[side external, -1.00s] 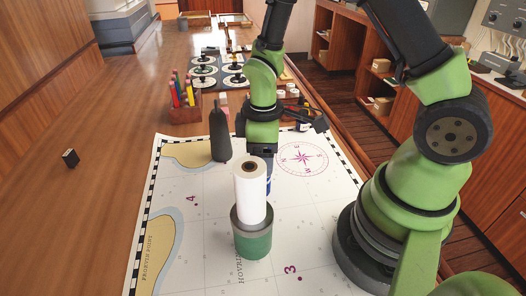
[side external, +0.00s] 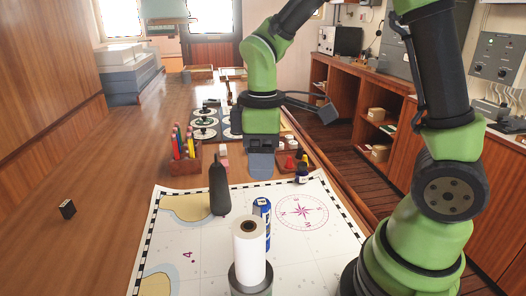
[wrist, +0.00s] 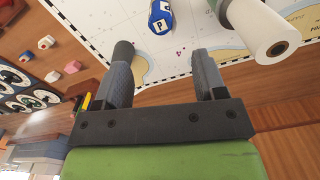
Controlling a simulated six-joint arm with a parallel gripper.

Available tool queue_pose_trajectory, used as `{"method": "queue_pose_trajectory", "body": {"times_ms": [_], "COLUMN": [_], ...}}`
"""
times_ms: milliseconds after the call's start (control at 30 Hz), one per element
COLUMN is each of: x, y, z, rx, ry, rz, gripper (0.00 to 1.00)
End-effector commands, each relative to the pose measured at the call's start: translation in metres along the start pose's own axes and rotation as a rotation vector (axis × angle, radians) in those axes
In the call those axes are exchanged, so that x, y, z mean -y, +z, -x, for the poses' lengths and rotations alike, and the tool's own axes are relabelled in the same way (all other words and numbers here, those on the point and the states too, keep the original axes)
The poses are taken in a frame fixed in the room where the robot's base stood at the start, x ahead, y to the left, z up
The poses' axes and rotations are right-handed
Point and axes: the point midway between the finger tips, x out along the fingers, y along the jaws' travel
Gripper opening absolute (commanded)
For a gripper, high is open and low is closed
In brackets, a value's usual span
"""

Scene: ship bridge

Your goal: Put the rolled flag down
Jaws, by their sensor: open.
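The rolled flag (side external: 262,212) is a blue roll with a white label. It appears to stand upright on the paper chart, just behind a white paper roll; its lower part is hidden. In the wrist view the flag (wrist: 160,18) shows a letter P at the top, beyond the fingertips. My gripper (side external: 262,168) is above and behind the flag in the side view, apart from it. In the wrist view my gripper (wrist: 163,66) has its two fingers spread with nothing between them.
The white paper roll (side external: 249,250) stands in a grey holder (side external: 240,281) on the chart (side external: 200,255). A dark tapered object (side external: 219,188) stands left of the flag. The left table is mostly clear.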

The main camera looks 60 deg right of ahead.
Motion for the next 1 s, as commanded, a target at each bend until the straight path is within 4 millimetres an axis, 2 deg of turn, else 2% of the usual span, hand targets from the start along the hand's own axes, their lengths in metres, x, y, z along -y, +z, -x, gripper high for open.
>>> {"method": "queue_pose_trajectory", "body": {"times_ms": [167,400,500,700,1000], "x": [0.005,0.037,0.053,0.075,0.082], "y": [0.005,0.036,0.053,0.077,0.084], "z": [0.021,0.078,0.094,0.107,0.108], "rx": [-0.052,-0.317,-0.438,-0.612,-0.665], "ry": [0.015,0.026,-0.001,-0.076,-0.113], "rz": [-0.070,-0.433,-0.592,-0.811,-0.887], "gripper": [0.65,0.65,0.65,0.65,0.65]}}
